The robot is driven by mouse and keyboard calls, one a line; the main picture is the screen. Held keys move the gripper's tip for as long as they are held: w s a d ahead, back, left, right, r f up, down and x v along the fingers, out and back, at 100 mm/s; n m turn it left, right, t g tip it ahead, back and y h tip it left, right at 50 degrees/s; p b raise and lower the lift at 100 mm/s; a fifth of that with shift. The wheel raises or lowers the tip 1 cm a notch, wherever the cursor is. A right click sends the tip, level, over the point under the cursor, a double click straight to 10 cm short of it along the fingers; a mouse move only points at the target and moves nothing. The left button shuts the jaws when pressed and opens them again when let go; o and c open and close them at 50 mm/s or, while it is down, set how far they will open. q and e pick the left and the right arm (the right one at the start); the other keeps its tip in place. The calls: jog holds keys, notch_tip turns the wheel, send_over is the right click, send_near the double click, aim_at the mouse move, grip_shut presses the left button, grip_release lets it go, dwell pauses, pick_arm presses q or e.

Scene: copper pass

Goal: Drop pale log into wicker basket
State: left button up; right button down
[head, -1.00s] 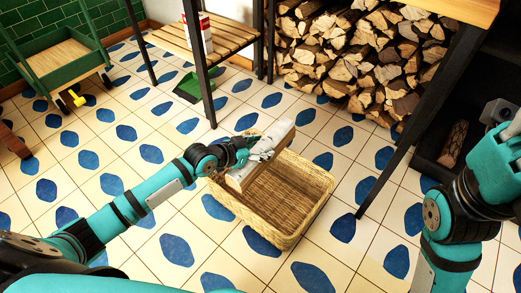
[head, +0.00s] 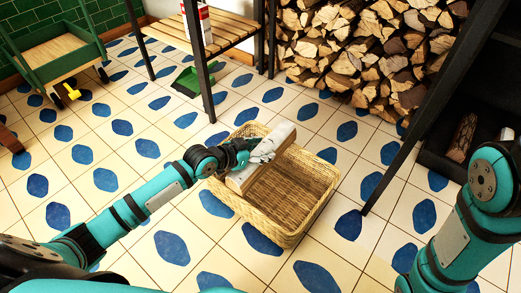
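The pale log (head: 281,137) is a split piece with a light cut face. It lies slantwise over the left and back part of the wicker basket (head: 283,238), which stands on the tiled floor in the middle of the head view. My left gripper (head: 262,151) reaches in from the left, with its grey fingers closed about the log's middle. The fingers hide part of the log. I cannot tell whether the log touches the basket. My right arm is at the right edge; its gripper is not clearly visible.
A slatted wooden bench (head: 229,41) stands behind the basket, with a green dustpan (head: 188,84) beside its leg. A large stack of firewood (head: 360,50) fills the back right. A green cart (head: 57,52) is at the far left. Floor around the basket is clear.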

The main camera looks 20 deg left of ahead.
pick_arm(q)
jog(key=o, duration=0.4)
jog(key=shift+r, duration=0.15)
jog(key=shift+o, duration=0.6)
jog(key=shift+f, duration=0.25)
notch_tip(320, 180, up, 6)
send_over(241, 181)
jog(key=w+a, duration=0.3)
jog(key=a, duration=0.1)
jog(key=shift+s+d, duration=0.1)
jog(key=shift+s, duration=0.1)
jog(key=shift+r, duration=0.1)
